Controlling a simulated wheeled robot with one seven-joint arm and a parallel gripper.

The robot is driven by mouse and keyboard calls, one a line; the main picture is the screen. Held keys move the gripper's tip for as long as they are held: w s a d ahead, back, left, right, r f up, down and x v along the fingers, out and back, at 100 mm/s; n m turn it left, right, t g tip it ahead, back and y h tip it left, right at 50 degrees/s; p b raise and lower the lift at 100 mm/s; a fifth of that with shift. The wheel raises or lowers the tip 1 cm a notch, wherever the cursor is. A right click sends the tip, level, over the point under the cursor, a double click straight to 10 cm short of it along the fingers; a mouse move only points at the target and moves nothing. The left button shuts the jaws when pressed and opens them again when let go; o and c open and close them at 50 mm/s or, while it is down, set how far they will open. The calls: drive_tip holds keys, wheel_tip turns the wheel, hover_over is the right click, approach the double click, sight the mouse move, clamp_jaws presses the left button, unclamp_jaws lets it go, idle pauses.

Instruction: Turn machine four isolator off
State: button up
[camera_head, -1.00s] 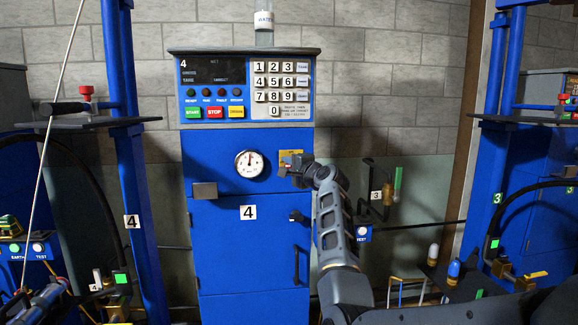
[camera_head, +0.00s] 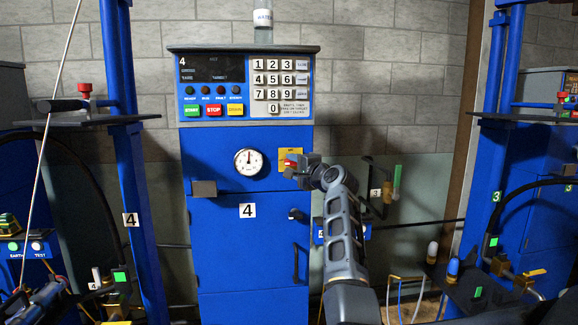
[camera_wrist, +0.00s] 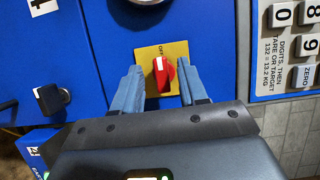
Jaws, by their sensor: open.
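The machine four isolator is a red rotary knob (camera_wrist: 163,75) on a yellow plate (camera_wrist: 178,48) marked OFF. In the wrist view the knob's grip stands upright, with a white mark at its upper end. My gripper (camera_wrist: 160,72) is open, with one blue-grey finger on each side of the knob and a gap on both sides. In the head view my gripper (camera_head: 294,168) is at the lower part of the yellow plate (camera_head: 287,154), right of the gauge. It partly hides the red knob there.
The blue machine four cabinet (camera_head: 240,235) carries a round gauge (camera_head: 248,162) and, above it, a keypad panel (camera_head: 281,80). A dark latch (camera_wrist: 51,98) and a white round dial (camera_wrist: 150,2) show beside the knob. Blue posts (camera_head: 130,165) stand left and right.

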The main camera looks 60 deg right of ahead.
drive_tip(key=shift+v, duration=2.15)
drive_tip(key=s+a+f+n+g+y, duration=0.1)
drive_tip(key=s+a+f+n, duration=0.55)
drive_tip(key=a+f, duration=0.7)
drive_tip(key=s+a+f+n+g+y, duration=0.1)
drive_tip(key=s+a+f+n, duration=0.55)
drive_tip(key=a+f, duration=0.7)
drive_tip(key=s+a+n+y, duration=0.3)
drive_tip(key=s+a+n, duration=0.1)
drive_tip(key=s+a, duration=0.95)
drive_tip(key=s+a+r+n+y, duration=0.1)
drive_tip(key=s+a+r+n, duration=0.2)
drive_tip(key=s, duration=0.4)
drive_tip(key=s+a+r+n+y, duration=0.2)
drive_tip(key=s+a+r+n, duration=0.1)
drive_tip(key=s+a, duration=0.3)
drive_tip(key=shift+s+a+r+t, duration=0.25)
drive_tip(key=shift+s+t, duration=0.15)
drive_tip(key=shift+s, duration=0.3)
drive_tip(key=shift+o, duration=0.2)
